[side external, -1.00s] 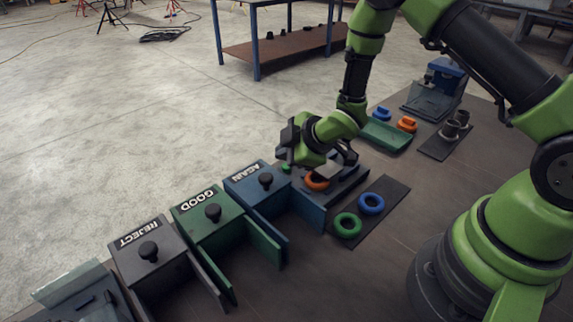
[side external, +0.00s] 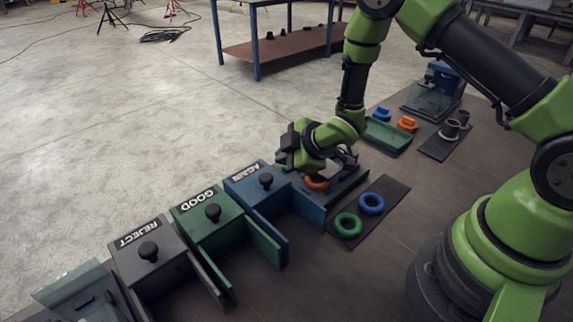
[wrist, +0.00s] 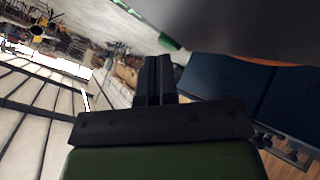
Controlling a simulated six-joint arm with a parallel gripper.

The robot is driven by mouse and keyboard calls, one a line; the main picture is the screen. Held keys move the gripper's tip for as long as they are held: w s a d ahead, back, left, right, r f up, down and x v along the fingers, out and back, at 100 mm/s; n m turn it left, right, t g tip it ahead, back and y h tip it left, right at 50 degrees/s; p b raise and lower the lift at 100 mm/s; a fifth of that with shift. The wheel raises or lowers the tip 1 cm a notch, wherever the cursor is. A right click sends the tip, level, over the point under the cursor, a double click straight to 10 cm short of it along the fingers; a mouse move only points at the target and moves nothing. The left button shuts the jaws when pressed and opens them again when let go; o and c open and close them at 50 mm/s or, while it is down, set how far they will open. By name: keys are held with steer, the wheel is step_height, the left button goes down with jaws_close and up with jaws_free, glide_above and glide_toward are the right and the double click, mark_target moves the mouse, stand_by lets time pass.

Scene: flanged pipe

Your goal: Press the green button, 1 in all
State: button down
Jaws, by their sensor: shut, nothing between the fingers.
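My gripper (side external: 290,158) is low over the fixture just right of the blue AGAIN box in the side view. In the wrist view its two dark fingers (wrist: 156,75) are together with nothing between them. The green button is not clearly visible now in the side view; my gripper covers the spot where a small green spot showed earlier. A green patch (wrist: 168,41) shows just beyond the fingertips in the wrist view; I cannot tell whether it is the button or whether the fingers touch it.
An orange ring (side external: 317,183) lies in the fixture beside my gripper. Blue AGAIN (side external: 243,184), green GOOD (side external: 190,213) and grey REJECT (side external: 130,254) boxes stand leftward. A green ring (side external: 348,225) and blue ring (side external: 371,204) lie on a dark mat. A green tray (side external: 388,138) is behind.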

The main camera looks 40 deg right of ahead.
steer(key=shift+f, duration=0.25)
stand_by(0.4)
steer(key=shift+r, duration=0.9)
steer(key=shift+r, duration=2.5)
